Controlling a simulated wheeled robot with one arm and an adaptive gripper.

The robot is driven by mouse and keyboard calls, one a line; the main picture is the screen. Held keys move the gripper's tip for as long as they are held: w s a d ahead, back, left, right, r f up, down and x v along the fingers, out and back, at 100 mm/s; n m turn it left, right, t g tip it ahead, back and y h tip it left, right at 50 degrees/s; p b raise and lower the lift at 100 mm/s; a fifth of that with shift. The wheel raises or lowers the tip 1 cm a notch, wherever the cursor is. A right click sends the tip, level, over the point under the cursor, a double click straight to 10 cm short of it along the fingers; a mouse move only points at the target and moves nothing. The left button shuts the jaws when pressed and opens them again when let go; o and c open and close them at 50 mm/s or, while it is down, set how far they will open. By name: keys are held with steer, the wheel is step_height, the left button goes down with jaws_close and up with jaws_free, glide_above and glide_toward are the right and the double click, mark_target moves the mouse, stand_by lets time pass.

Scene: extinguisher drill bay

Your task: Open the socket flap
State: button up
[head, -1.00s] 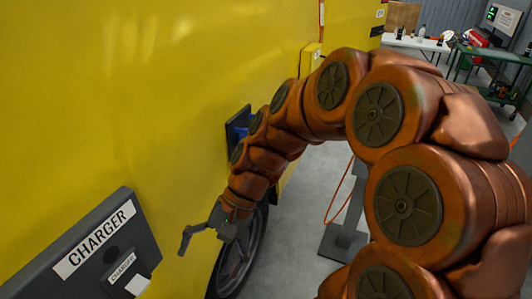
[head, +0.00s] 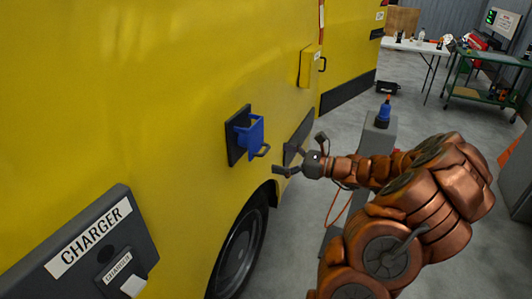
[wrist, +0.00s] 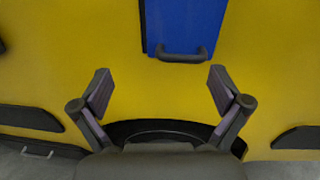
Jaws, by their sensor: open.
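The blue socket flap (head: 252,137) is on a dark plate (head: 235,152) on the yellow vehicle side. It stands out from the plate in the head view; I cannot tell if it is ajar. A dark handle (head: 262,152) is at its lower edge. In the wrist view the flap (wrist: 190,20) is at the top centre, with its handle (wrist: 182,57) at the bottom of it. My gripper (head: 298,155) is open and empty, to the right of the handle and apart from it. In the wrist view its fingers (wrist: 160,76) are spread below the handle.
A charger panel (head: 85,245) is at the lower left. A wheel (head: 240,255) sits below the flap. A yellow box (head: 311,66) is further along the vehicle.

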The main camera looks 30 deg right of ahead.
mark_target(266, 150)
steer(key=shift+m+t+h, duration=0.4)
steer(key=shift+m+h, duration=0.1)
steer(key=shift+m, duration=0.2)
steer(key=shift+w+a+f+p, duration=0.15)
steer(key=shift+w+a+p, duration=0.1)
steer(key=shift+w, duration=0.8)
steer(key=shift+w+a+f+p, duration=0.15)
steer(key=shift+w+p, duration=0.15)
steer(key=shift+w, duration=0.75)
steer(key=shift+w+a+f+p, duration=0.15)
steer(key=shift+w+p, duration=0.1)
steer(key=shift+w, duration=0.8)
steer(key=shift+c, duration=0.2)
steer(key=c, duration=1.6)
steer(key=shift+r, duration=0.1)
steer(key=shift+c, duration=0.2)
